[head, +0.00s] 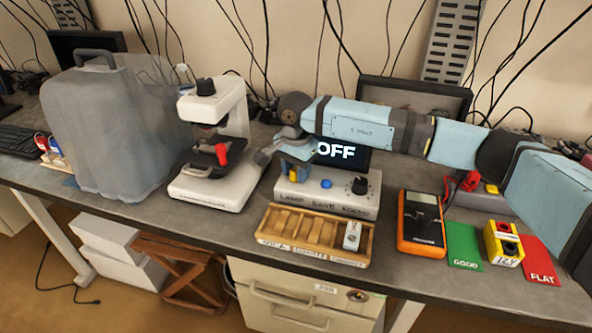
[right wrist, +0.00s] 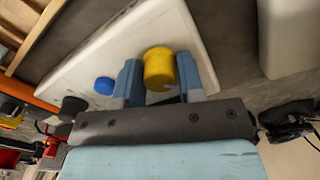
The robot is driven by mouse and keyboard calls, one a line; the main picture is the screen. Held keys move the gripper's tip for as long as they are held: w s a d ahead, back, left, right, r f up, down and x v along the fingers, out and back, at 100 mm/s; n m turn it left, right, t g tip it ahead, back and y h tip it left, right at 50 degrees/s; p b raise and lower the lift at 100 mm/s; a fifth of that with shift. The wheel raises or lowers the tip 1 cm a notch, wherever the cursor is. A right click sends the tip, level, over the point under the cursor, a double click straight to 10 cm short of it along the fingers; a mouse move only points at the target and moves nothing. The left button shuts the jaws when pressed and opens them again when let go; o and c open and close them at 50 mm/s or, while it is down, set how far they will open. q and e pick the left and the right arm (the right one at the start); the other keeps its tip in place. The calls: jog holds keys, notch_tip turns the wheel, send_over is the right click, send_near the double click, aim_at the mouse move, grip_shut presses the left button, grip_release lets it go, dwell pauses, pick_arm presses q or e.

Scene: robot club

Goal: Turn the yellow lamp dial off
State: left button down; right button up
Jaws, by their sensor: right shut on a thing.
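The yellow lamp dial (right wrist: 158,68) sits on the top of a white control box (head: 330,203), at its left end over the LAMP label. My right gripper (head: 294,172) reaches down over it and hides most of it in the head view. In the right wrist view the fingers of my right gripper (right wrist: 160,82) stand on either side of the dial, shut on it. The dark screen (head: 342,154) behind the box reads OFF. My left gripper is not in view.
The box also carries a blue button (head: 326,184) and a black knob (head: 357,186). A white microscope (head: 215,150) stands close on the left. A wooden tray (head: 315,238) lies in front, and an orange multimeter (head: 421,223) on the right.

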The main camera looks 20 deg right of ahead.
jog(key=o, duration=0.8)
jog(key=shift+c, duration=0.2)
jog(key=shift+o, duration=0.8)
notch_tip(320, 180, up, 14)
jog(key=shift+f, duration=0.1)
